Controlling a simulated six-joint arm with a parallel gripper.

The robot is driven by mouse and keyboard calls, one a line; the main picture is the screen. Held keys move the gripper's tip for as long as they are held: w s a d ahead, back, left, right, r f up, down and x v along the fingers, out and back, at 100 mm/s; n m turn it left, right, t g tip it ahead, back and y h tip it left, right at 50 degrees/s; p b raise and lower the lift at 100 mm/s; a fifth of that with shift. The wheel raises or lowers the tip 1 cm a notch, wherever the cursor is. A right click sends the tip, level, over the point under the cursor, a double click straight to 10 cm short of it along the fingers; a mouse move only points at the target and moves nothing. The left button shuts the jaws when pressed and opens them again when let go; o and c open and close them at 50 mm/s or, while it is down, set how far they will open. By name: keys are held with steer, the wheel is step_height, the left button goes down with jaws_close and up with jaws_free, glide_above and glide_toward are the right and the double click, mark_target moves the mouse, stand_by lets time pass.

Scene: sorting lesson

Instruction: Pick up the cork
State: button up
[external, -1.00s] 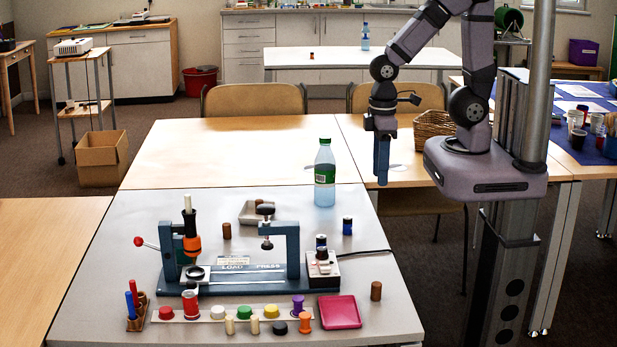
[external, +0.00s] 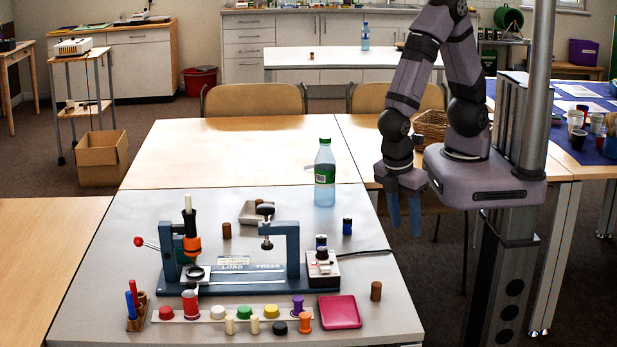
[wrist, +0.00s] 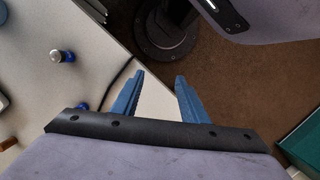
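I cannot tell which is the cork. My gripper (external: 404,210) hangs beyond the table's right edge, pointing down, away from all of them. Its two blue fingers are apart with nothing between them, as the wrist view (wrist: 157,95) also shows. A brown piece (wrist: 8,144) shows at the left edge of the wrist view.
A blue press (external: 232,282) fills the table's middle, with a capped bottle (external: 324,180) behind it. In front are a pen holder (external: 137,313), a row of coloured pieces and a red tray (external: 340,312).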

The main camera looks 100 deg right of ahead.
steer(key=w+a+f+n, duration=0.1)
steer(key=a, duration=0.1)
steer(key=w+a+f, duration=0.1)
steer(key=a, duration=0.2)
steer(key=w+a+f+n, duration=0.1)
steer(key=a, duration=0.2)
steer(key=shift+w+a+f+n+t, duration=0.1)
steer(key=shift+w+a+n+t, duration=0.1)
steer(key=shift+n+t, duration=0.15)
steer(key=r+n+t+y, duration=0.2)
glide_above(377, 283)
steer(key=shift+m+g, duration=0.25)
steer(key=shift+f, duration=0.1)
steer(key=shift+n, duration=0.4)
steer(key=shift+f+p, duration=0.75)
steer(key=shift+f, duration=2.9)
jaws_close()
